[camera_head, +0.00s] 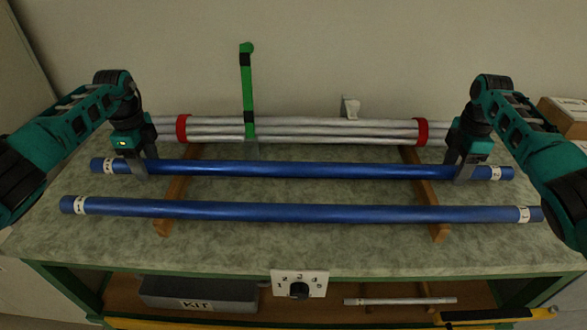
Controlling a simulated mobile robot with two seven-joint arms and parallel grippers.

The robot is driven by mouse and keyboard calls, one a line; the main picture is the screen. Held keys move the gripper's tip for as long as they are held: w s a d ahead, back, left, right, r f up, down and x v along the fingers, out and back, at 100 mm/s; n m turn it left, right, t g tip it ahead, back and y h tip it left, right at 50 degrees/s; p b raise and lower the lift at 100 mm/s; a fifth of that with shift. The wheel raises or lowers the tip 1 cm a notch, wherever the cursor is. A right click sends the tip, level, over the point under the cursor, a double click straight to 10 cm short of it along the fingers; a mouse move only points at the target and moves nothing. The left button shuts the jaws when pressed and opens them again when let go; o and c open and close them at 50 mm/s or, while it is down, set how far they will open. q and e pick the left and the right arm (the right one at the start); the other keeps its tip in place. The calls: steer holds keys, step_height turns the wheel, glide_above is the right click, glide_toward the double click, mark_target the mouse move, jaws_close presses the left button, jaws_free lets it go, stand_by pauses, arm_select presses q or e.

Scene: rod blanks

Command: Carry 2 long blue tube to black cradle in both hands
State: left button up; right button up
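Two long blue tubes with white labelled ends lie side by side across wooden supports on the table. The far blue tube (300,170) is behind the near blue tube (300,212). My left gripper (143,167) is at the left part of the far tube, with a finger in front of it. My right gripper (462,168) is at the right part of the same tube in the same way. The rear fingers are partly hidden, so I cannot tell whether either grips. Neither gripper is at the near tube. I see no black cradle.
Silver rods (330,130) with red bands lie bundled behind the tubes. A green upright strip (247,90) stands by them. Wooden supports (172,205) run under the tubes. A grey KIT box (200,292) and a dial plate (300,284) are below the table's front edge. Cardboard boxes (566,115) stand at right.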

arm_select(q)
steer(key=c, duration=1)
arm_select(e)
jaws_close()
